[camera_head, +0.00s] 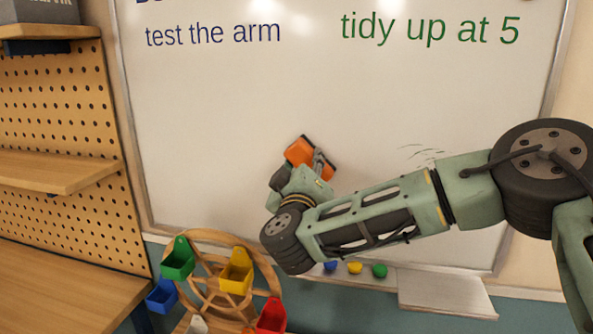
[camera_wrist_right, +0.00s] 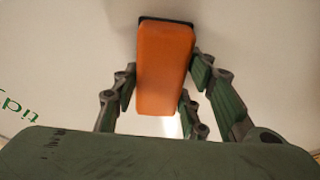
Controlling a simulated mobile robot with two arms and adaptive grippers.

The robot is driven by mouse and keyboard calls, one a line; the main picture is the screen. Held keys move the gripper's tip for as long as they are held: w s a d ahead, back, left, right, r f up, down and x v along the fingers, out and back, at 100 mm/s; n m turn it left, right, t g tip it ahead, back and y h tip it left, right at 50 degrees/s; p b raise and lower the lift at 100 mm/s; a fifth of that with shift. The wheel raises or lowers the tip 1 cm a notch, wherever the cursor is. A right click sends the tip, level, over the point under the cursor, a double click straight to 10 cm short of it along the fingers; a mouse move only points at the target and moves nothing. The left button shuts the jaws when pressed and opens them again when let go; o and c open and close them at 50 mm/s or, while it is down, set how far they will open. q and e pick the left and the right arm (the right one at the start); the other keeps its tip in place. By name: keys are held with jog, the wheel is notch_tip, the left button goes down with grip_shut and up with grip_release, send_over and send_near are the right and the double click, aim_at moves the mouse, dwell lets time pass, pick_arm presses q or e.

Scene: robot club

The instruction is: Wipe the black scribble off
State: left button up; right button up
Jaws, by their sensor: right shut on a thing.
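My right gripper (camera_head: 318,165) is shut on an orange eraser (camera_head: 299,151) with a dark pad edge. In the right wrist view the eraser (camera_wrist_right: 165,65) sits between the fingers, its dark edge toward the whiteboard. The eraser is at the whiteboard (camera_head: 230,110); I cannot tell for sure whether it touches. Faint thin remains of the black scribble (camera_head: 421,154) show on the board to the right of the eraser, just above my right forearm. The forearm may hide more of the board there. My left gripper is not in view.
Green writing (camera_head: 430,30) and blue writing (camera_head: 213,34) are higher on the board. Several round magnets (camera_head: 355,267) and a ledge (camera_head: 445,293) are along the bottom edge. A wooden wheel with coloured buckets (camera_head: 236,271) stands below left, near a pegboard shelf (camera_head: 55,168).

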jog(key=shift+d, duration=0.35)
jog(key=shift+a+b, duration=0.1)
jog(key=shift+b, duration=0.5)
jog(key=shift+w+a+b, duration=0.35)
jog(key=shift+w+a, duration=0.05)
jog(key=shift+a, duration=0.8)
jog(key=shift+w+a+b, duration=0.35)
jog(key=shift+a, duration=0.9)
jog(key=shift+w+a+b, duration=0.35)
jog(key=shift+w+a, duration=0.05)
jog(key=shift+a, duration=0.8)
jog(key=shift+a+r+b+v, duration=0.15)
jog(key=shift+b+v, duration=0.5)
jog(key=shift+v, duration=0.85)
jog(key=shift+a+r+b+v, duration=0.15)
jog(key=shift+b+v, duration=0.45)
jog(key=shift+v, duration=0.85)
